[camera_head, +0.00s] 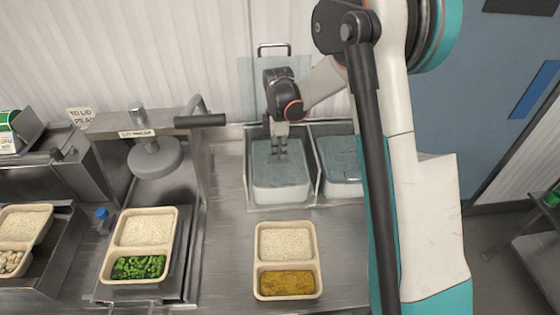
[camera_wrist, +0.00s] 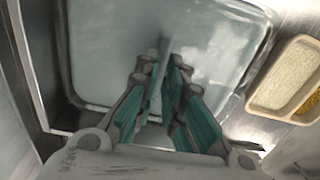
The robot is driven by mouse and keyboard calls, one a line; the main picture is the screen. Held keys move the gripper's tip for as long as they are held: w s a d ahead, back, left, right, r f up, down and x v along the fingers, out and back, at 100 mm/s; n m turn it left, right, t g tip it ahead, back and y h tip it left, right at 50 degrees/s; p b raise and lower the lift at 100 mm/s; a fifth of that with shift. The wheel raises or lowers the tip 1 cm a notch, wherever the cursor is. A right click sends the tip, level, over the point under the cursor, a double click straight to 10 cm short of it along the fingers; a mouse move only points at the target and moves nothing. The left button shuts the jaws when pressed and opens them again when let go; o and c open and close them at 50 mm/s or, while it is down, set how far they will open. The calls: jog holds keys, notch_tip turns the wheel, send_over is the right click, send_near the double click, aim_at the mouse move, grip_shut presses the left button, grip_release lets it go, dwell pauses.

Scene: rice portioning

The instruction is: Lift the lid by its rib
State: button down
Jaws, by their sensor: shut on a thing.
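The lid (camera_head: 292,176) is a translucent grey-blue cover on a white tub (camera_head: 281,194) set in a metal well. In the wrist view the lid (camera_wrist: 110,45) fills most of the picture, with its upright rib (camera_wrist: 162,65) running between my fingers. My gripper (camera_head: 279,152) points down at the middle of the lid. In the wrist view my gripper (camera_wrist: 165,85) has its teal finger pads closed on the rib. The lid appears to lie on the tub; any small gap under it cannot be told.
A second lidded tub (camera_head: 341,165) stands just right, partly behind my arm. A tray of rice and yellow food (camera_head: 287,229) sits in front on the counter. A press (camera_head: 155,157) stands left, with a tray of rice and greens (camera_head: 145,229) before it. A clear panel with a handle (camera_head: 274,48) is behind.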

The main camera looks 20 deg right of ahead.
aim_at(279, 153)
jog(key=shift+r+p, duration=0.7)
jog(key=shift+r, duration=0.9)
